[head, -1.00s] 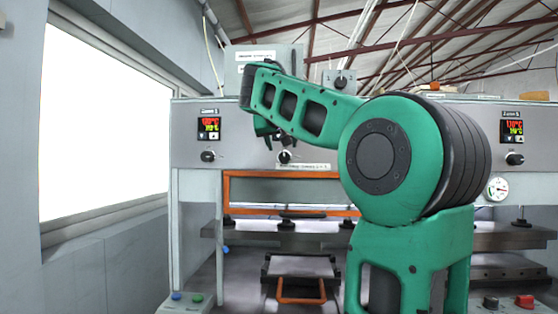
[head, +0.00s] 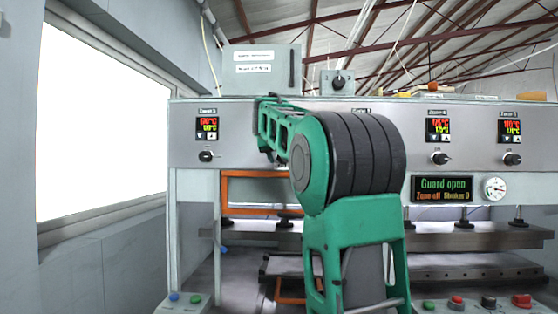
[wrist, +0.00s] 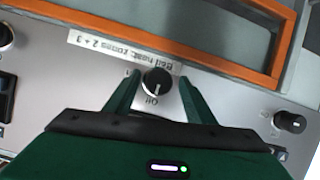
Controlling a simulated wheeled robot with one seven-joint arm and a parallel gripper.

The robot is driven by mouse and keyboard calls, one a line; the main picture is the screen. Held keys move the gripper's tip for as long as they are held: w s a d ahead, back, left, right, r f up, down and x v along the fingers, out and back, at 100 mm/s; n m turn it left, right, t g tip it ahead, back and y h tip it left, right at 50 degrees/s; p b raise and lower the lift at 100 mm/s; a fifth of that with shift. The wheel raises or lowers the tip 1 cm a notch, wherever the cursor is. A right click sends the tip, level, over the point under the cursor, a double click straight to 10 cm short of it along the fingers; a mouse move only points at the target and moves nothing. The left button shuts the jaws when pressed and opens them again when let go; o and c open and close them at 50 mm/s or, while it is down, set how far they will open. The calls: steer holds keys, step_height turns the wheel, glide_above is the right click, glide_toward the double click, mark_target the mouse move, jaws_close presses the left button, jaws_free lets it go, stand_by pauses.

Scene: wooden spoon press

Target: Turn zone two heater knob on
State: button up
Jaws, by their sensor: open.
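The zone two heater knob (wrist: 156,82) is a round black knob on the grey panel in the wrist view. A pale mark shows on its face, and the word "Off" appears upside down beside it. My gripper (wrist: 158,77) is open, with one green finger on each side of the knob. I cannot tell whether either finger touches it. In the head view my arm covers this knob and the gripper.
A label (wrist: 125,50) about zones 2 and 3 and an orange frame (wrist: 170,38) lie close to the knob. Neighbouring knobs (wrist: 290,122) stand to both sides. In the head view, a display (head: 441,189) reads "Guard open".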

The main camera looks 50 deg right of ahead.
steer(key=shift+r, duration=0.1)
steer(key=c, duration=1)
steer(key=m+t+y, duration=0.1)
steer(key=m+t, duration=0.1)
steer(key=m, duration=0.2)
steer(key=m+t, duration=0.2)
steer(key=m, duration=0.2)
steer(key=f+m+t+y, duration=0.1)
steer(key=m+t, duration=0.2)
steer(key=m, duration=0.2)
steer(key=shift+s+d+y, duration=0.1)
steer(key=shift+s+y, duration=0.1)
steer(key=shift+y, duration=0.1)
steer(key=shift+m, duration=0.3)
